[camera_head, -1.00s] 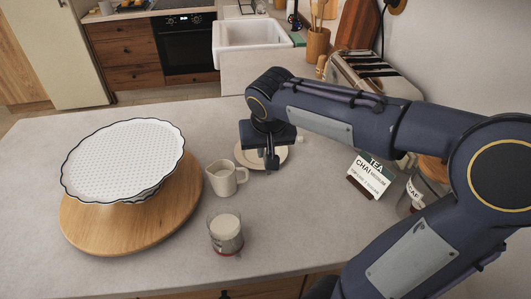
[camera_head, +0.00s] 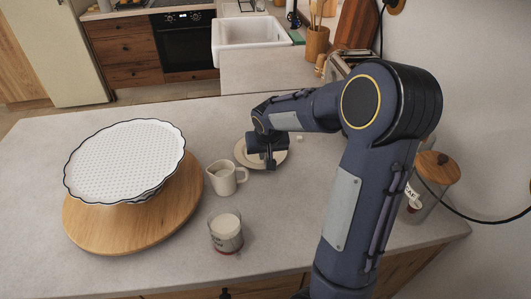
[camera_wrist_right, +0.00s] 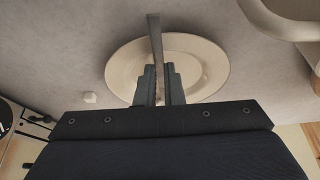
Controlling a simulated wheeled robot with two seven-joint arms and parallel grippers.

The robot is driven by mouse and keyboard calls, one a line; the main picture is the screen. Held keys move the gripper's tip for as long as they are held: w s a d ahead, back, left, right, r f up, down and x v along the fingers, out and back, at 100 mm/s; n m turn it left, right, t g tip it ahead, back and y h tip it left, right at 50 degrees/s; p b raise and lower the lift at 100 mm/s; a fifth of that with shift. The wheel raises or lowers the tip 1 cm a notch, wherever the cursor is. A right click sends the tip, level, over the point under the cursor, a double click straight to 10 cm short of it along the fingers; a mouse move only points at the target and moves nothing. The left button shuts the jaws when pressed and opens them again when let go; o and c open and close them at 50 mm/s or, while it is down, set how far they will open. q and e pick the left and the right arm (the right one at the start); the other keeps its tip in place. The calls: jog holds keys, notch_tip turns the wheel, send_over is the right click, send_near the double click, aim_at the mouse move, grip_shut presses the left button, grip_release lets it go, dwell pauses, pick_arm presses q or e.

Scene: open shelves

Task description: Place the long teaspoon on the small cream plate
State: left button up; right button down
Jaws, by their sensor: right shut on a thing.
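The small cream plate (camera_head: 281,157) lies on the counter; it also shows in the right wrist view (camera_wrist_right: 214,68). My right gripper (camera_head: 269,163) is over the plate. In the right wrist view my right gripper (camera_wrist_right: 160,84) is shut on the long teaspoon (camera_wrist_right: 154,32), a thin metal strip that runs out from between the fingers across the plate and past its rim. The rest of the spoon is hidden by the gripper. I cannot tell whether the spoon touches the plate. In the head view the spoon cannot be made out. My left gripper is not in view.
A cream jug (camera_head: 224,179) stands just left of the plate, and a glass (camera_head: 225,234) nearer the front. A wooden board (camera_head: 84,232) with a large white dish (camera_head: 125,160) fills the left. A small white cube (camera_wrist_right: 89,98) lies beside the plate. A lidded jar (camera_head: 432,180) stands right.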

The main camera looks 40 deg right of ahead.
jog(key=c, duration=1.5)
grip_release()
jog(key=shift+c, duration=0.2)
jog(key=shift+f, duration=0.1)
